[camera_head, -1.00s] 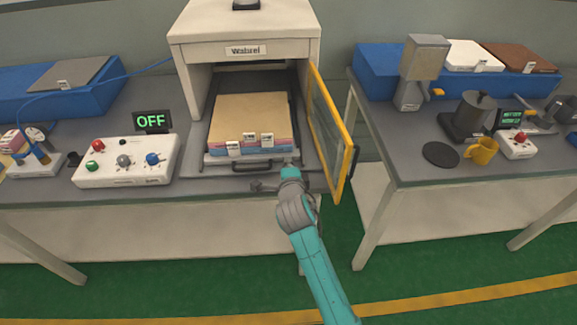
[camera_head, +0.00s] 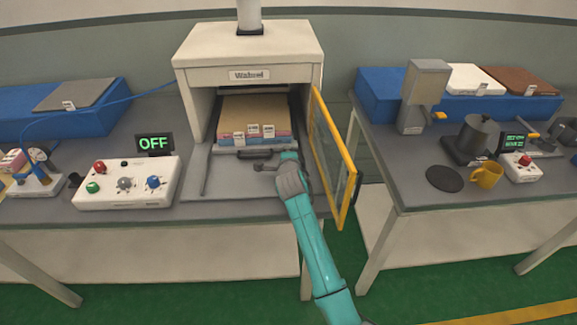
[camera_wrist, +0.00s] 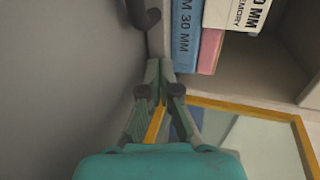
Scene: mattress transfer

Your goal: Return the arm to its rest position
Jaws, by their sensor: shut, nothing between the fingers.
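The stack of mattress samples (camera_head: 254,110), tan on top with blue and pink edges, lies on the tray (camera_head: 272,148) inside the white oven (camera_head: 250,52). A dark handle (camera_head: 254,154) shows at the tray's front. My gripper (camera_wrist: 160,70) is shut and empty, its fingers together in the wrist view. In the head view my gripper (camera_head: 287,152) is at the right end of the tray front. Whether it touches the tray is unclear. In the wrist view the labelled sample edges (camera_wrist: 186,35) are close to the fingertips, and part of a dark handle (camera_wrist: 145,15) shows.
The yellow-framed oven door (camera_head: 335,160) stands open just right of my arm. A control box (camera_head: 127,183) with an OFF display (camera_head: 154,144) is at left. The right table holds a yellow mug (camera_head: 487,175) and a dark pot (camera_head: 478,135).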

